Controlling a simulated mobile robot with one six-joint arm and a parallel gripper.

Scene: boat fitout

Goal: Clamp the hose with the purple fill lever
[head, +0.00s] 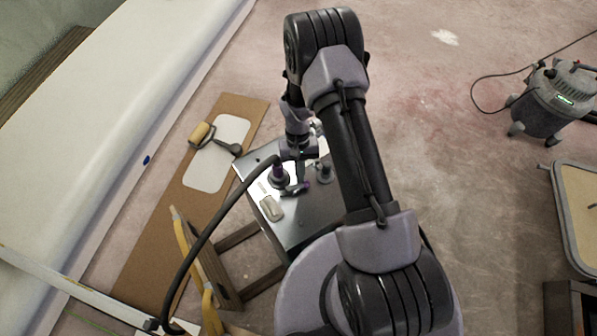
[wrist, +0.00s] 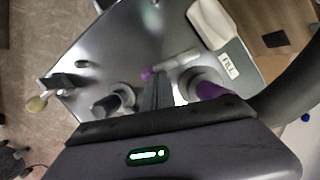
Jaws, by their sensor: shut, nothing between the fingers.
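A black hose (head: 208,228) arcs up from the lower left and ends at a purple fitting (head: 279,173) on a metal-topped stand (head: 312,222). In the wrist view the hose (wrist: 292,88) and its purple end (wrist: 212,90) are at the right, near a "FILL" label (wrist: 228,65). The fill lever (head: 296,189) lies beside that fitting; its purple knob (wrist: 147,73) shows in the wrist view, just beyond my fingertips. My gripper (head: 300,176) points down over the stand, shut and empty; its fingers (wrist: 156,90) are together. Whether they touch the lever I cannot tell.
A second, dark fitting (wrist: 118,98) stands left of my fingers. A pale block (head: 271,208) lies on the stand. A vacuum (head: 545,100) stands far right on open floor.

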